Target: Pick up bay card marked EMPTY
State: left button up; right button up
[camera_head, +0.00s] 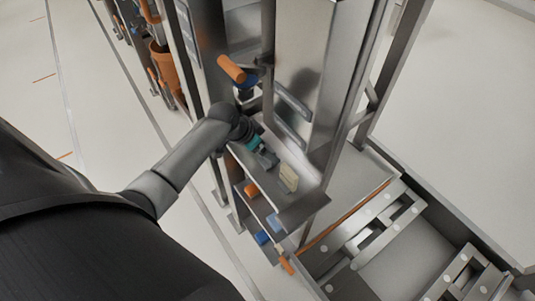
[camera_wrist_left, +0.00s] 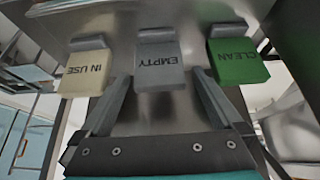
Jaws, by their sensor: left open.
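In the left wrist view three cards stand side by side on a metal surface. The grey card marked EMPTY (camera_wrist_left: 158,72) is in the middle, the cream IN USE card (camera_wrist_left: 86,74) on the left and the green CLEAN card (camera_wrist_left: 238,67) on the right; their lettering appears upside down. My left gripper (camera_wrist_left: 161,88) is open, its fingertips just short of the EMPTY card and to either side of it, with no grip on it. In the head view my left gripper (camera_head: 264,155) is over the metal shelf (camera_head: 305,207), beside the cream card (camera_head: 288,178).
Metal posts and an upright panel (camera_head: 300,45) stand close behind the shelf. An orange cylinder (camera_head: 231,68) sits above my left wrist. Orange and blue pieces (camera_head: 275,222) are lower on the rack. A metal frame (camera_head: 385,235) lies at the right; pale floor is open at the left.

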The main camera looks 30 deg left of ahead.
aim_at(267, 164)
pick_arm(q)
jog(key=shift+b+x, duration=0.6)
jog(key=shift+x, duration=1.65)
jog(key=shift+w+r, duration=0.1)
jog(key=c, duration=1.3)
jog(key=shift+r, duration=0.1)
